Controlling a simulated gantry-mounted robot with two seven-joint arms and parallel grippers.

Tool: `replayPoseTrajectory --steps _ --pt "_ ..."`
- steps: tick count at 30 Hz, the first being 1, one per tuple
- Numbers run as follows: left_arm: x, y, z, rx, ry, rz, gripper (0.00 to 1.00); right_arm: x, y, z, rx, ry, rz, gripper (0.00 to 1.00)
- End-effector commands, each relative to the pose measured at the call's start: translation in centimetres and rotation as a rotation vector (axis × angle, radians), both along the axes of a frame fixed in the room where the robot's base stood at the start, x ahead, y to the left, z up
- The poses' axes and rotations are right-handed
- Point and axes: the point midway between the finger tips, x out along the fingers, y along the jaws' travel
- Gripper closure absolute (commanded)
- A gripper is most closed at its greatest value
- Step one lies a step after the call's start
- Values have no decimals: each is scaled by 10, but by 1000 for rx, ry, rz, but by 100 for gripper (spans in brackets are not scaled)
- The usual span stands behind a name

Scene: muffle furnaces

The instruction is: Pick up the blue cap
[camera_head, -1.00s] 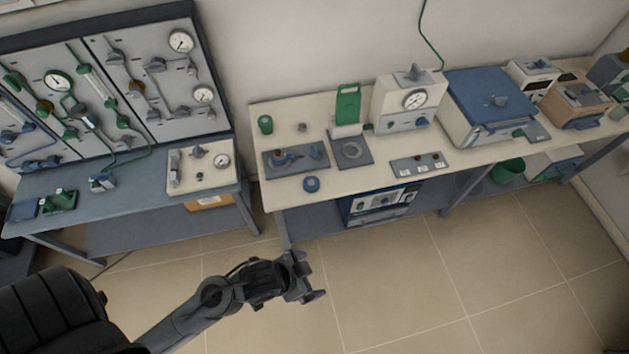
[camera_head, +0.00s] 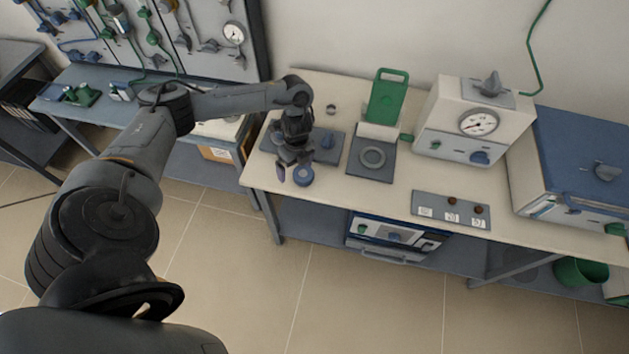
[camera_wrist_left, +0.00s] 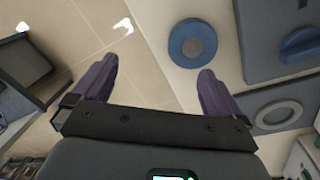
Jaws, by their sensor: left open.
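The blue cap (camera_head: 303,176) is a round blue disc with a grey centre, lying on the cream bench near its front left edge. In the left wrist view the cap (camera_wrist_left: 188,52) lies beyond the fingertips, nearer the right finger. My left gripper (camera_head: 292,170) is open and empty, pointing down beside and partly over the cap in the head view. In the left wrist view its two purple fingers (camera_wrist_left: 157,70) are spread apart, with floor and the bench edge between them. My right gripper is not in view.
A grey plate with a ring (camera_head: 372,157) and a green-handled stand (camera_head: 387,95) are to the right. The bench front between cap and switch panel (camera_head: 451,210) is clear.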

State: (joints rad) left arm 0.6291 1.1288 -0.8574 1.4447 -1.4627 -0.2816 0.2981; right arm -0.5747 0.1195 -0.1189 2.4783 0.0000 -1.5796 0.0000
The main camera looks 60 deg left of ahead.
Motion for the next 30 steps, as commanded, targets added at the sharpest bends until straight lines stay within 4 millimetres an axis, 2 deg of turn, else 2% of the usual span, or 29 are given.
replayPoseTrajectory --steps 1,3,8,19,26,30 --pt "12 11 4 17 -34 8 0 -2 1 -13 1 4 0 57" --pt "26 19 15 29 -70 17 0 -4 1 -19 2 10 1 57" --pt "42 21 22 30 -111 20 0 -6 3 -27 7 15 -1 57" --pt "43 19 -20 29 -114 19 0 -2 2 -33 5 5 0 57" --pt "43 18 -35 29 -114 19 0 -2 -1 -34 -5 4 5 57" --pt "42 15 -54 28 -112 18 0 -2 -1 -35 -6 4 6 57"
